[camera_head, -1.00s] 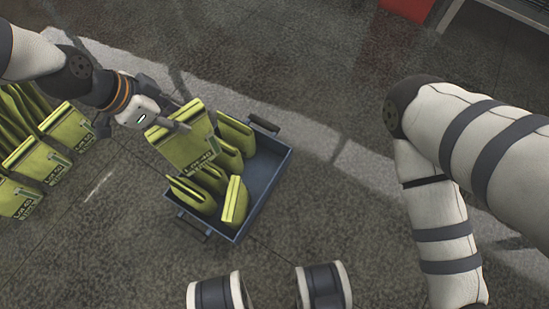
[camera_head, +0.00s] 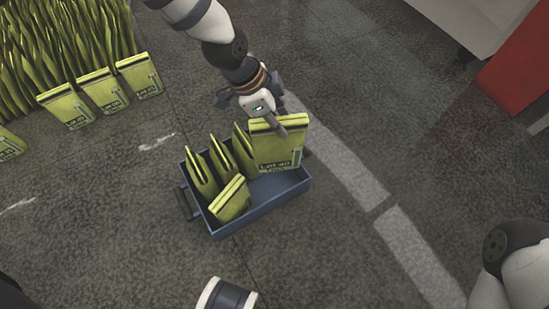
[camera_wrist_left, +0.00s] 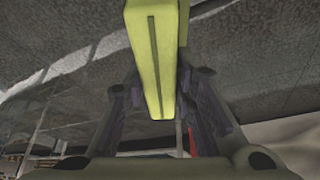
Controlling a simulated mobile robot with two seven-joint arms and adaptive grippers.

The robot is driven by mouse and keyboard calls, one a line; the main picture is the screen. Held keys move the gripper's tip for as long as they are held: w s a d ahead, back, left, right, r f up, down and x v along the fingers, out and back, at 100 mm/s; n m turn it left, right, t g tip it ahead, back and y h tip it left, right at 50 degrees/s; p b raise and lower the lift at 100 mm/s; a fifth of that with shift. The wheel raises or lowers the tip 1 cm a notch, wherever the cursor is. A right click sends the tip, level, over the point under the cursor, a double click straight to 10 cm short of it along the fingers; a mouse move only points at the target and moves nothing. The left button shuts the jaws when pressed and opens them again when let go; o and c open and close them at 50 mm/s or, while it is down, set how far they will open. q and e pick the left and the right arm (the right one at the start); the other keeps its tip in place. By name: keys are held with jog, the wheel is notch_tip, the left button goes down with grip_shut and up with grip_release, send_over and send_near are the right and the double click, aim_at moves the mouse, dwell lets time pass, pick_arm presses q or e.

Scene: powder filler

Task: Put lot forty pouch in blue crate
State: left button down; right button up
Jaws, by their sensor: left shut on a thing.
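My left gripper (camera_head: 282,127) is shut on a yellow-green pouch (camera_head: 278,148) labelled "Lot 40". It holds the pouch upright over the right part of the blue crate (camera_head: 262,211); whether the pouch touches the crate floor I cannot tell. In the left wrist view the held pouch (camera_wrist_left: 153,60) stands edge-on between the two fingers. Several other yellow-green pouches stand in the left and front part of the crate, one of them at the front (camera_head: 230,199). My right gripper is not in view.
Many yellow-green pouches (camera_head: 66,106) stand in rows on the floor at upper left, several with readable lot labels. A red block (camera_head: 515,75) stands at upper right. The dark floor right of the crate is clear, with a pale stripe (camera_head: 340,165) across it.

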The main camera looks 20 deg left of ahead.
aim_at(260, 146)
pick_arm(q)
notch_tip(260, 146, down, 17)
jog(key=b, duration=0.6)
jog(key=shift+f+b, duration=0.85)
jog(key=shift+f, duration=1.15)
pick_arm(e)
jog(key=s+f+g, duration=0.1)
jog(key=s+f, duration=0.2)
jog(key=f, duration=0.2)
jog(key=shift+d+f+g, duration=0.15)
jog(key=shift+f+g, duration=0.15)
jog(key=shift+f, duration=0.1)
pick_arm(q)
jog(key=shift+f, duration=0.2)
jog(key=c, duration=1.4)
grip_release()
jog(key=shift+o, duration=0.4)
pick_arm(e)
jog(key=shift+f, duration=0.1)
